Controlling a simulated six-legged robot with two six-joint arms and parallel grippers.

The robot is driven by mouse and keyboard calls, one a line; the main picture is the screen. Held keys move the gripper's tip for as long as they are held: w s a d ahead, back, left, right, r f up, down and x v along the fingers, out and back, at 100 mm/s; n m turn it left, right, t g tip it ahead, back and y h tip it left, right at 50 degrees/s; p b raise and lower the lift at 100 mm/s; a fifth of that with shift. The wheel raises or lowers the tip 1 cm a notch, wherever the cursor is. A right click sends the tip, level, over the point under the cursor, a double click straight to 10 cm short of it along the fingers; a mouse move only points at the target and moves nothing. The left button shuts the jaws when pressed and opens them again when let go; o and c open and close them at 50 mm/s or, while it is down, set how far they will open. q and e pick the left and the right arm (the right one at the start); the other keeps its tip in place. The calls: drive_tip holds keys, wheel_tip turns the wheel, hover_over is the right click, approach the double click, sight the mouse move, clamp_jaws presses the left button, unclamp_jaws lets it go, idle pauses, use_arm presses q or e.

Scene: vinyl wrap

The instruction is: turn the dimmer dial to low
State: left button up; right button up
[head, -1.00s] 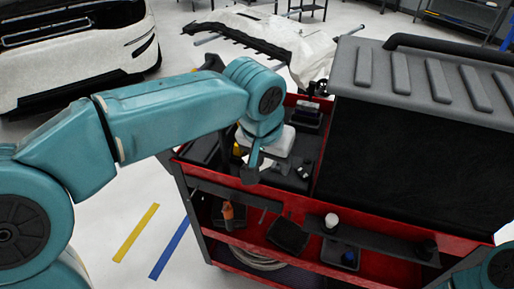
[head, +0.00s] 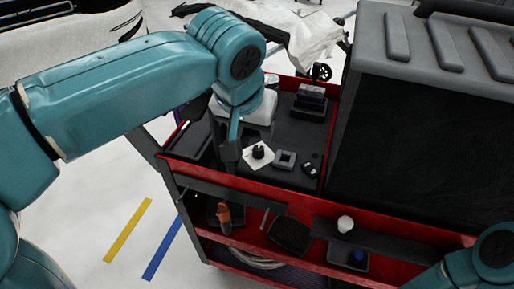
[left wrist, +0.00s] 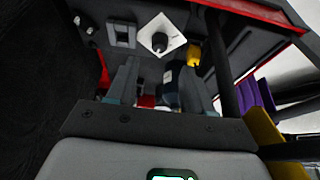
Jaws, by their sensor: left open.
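The dimmer dial (head: 258,152) is a black knob on a white square plate (head: 249,161), lying on the dark top of the red cart. In the left wrist view the dial (left wrist: 159,42) stands beyond the fingers, with its plate around it. My left gripper (head: 231,150) hangs just left of the plate in the head view, seen edge-on. In the left wrist view its two fingers (left wrist: 158,82) are apart with nothing held between them. The dial's pointer mark is too small to read. My right gripper is out of view.
A grey square frame (head: 285,159) and a small black item (head: 309,168) sit right of the dial. A white item (head: 262,106) is partly behind my left arm. A large dark case (head: 430,120) stands to the right. A yellow object (left wrist: 193,55) is near the dial.

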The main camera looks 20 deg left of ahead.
sight(258, 148)
use_arm(q)
drive_tip(key=b+x, duration=0.1)
drive_tip(key=x, duration=0.6)
drive_tip(key=shift+w+f+b, duration=0.15)
drive_tip(key=shift+f+b, duration=0.15)
drive_tip(key=shift+b, duration=0.05)
clamp_jaws()
